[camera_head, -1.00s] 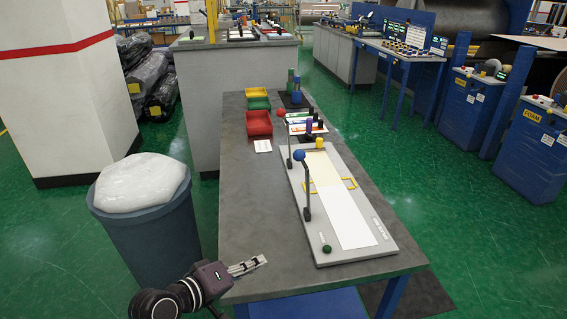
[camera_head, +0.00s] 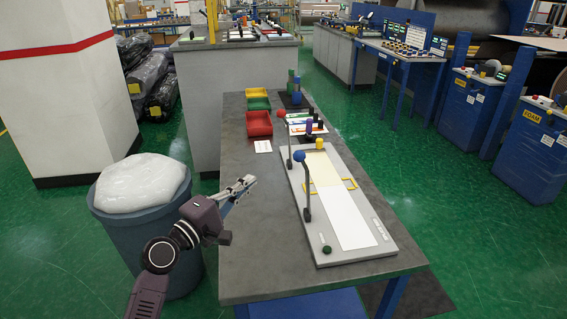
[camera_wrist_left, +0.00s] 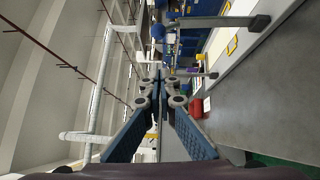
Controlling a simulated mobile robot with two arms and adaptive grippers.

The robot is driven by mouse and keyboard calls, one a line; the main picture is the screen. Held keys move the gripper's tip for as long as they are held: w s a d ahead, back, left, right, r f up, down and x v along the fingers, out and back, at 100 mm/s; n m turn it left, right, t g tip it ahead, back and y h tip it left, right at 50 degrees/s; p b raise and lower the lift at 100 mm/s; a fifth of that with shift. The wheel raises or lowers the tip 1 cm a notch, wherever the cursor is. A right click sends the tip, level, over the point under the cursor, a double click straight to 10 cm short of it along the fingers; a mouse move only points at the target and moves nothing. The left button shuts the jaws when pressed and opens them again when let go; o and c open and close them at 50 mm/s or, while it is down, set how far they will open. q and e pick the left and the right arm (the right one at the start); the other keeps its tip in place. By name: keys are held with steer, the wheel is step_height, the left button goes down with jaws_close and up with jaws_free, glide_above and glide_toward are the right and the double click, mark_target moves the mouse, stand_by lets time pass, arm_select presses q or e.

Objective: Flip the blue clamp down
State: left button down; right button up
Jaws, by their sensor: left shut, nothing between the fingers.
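The blue clamp (camera_head: 303,185) is a dark lever with a blue ball on top, standing upright on the left edge of the grey board (camera_head: 372,248). The blue ball also shows near the top of the left wrist view (camera_wrist_left: 157,31), with its lever running to the right. A second upright lever with a red ball (camera_head: 281,113) stands behind it. My left gripper (camera_head: 250,180) is shut and empty, above the table's left edge. It is to the left of the blue clamp and apart from it. My right gripper is out of view.
The grey table (camera_head: 240,262) also bears a red bin (camera_head: 259,125), a yellow bin (camera_head: 257,93) and a white card (camera_head: 263,146). A bin with a white bag (camera_head: 140,184) stands left of the table. The table top between gripper and board is clear.

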arm_select(q)
steer(key=s+d+p+x, duration=0.1)
steer(key=d+p+x, duration=0.1)
steer(key=x, duration=1)
steer(key=shift+s+d+p, duration=0.25)
steer(key=shift+p, duration=0.35)
steer(key=shift+r, duration=0.2)
